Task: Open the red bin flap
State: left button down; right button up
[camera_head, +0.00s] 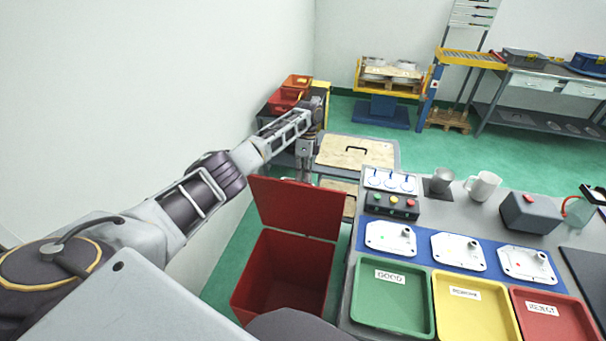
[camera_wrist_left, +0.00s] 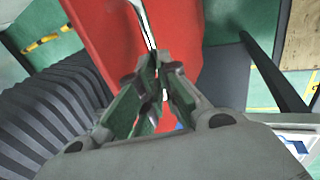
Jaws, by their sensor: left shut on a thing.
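The red bin (camera_head: 284,275) stands on the floor left of the bench, with its dark inside showing from above. Its red flap (camera_head: 293,208) is raised, standing up steeply at the bin's far side. My left gripper (camera_head: 304,174) points down at the flap's upper edge, its tips partly hidden behind the flap. In the left wrist view the left gripper (camera_wrist_left: 158,85) is shut on the flap (camera_wrist_left: 105,35), at a pale edge or handle strip running between the fingers. The exact grip is partly hidden by the fingers. My right gripper is not in view.
The bench to the right holds green (camera_head: 392,298), yellow (camera_head: 475,306) and red (camera_head: 553,314) trays, a button box (camera_head: 391,205) and a white mug (camera_head: 483,186). A board-topped cart (camera_head: 355,152) stands beyond the flap. A white wall lies left; green floor is open farther back.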

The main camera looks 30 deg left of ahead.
pick_arm(q)
jog(key=shift+x, duration=1.15)
jog(key=c, duration=1.6)
grip_release()
jog(key=shift+d, duration=0.15)
jog(key=shift+o, duration=0.7)
jog(key=shift+w, duration=0.15)
jog(key=shift+r, duration=0.1)
jog(key=shift+c, duration=0.3)
jog(key=v, duration=1.3)
jog(key=shift+w, duration=0.15)
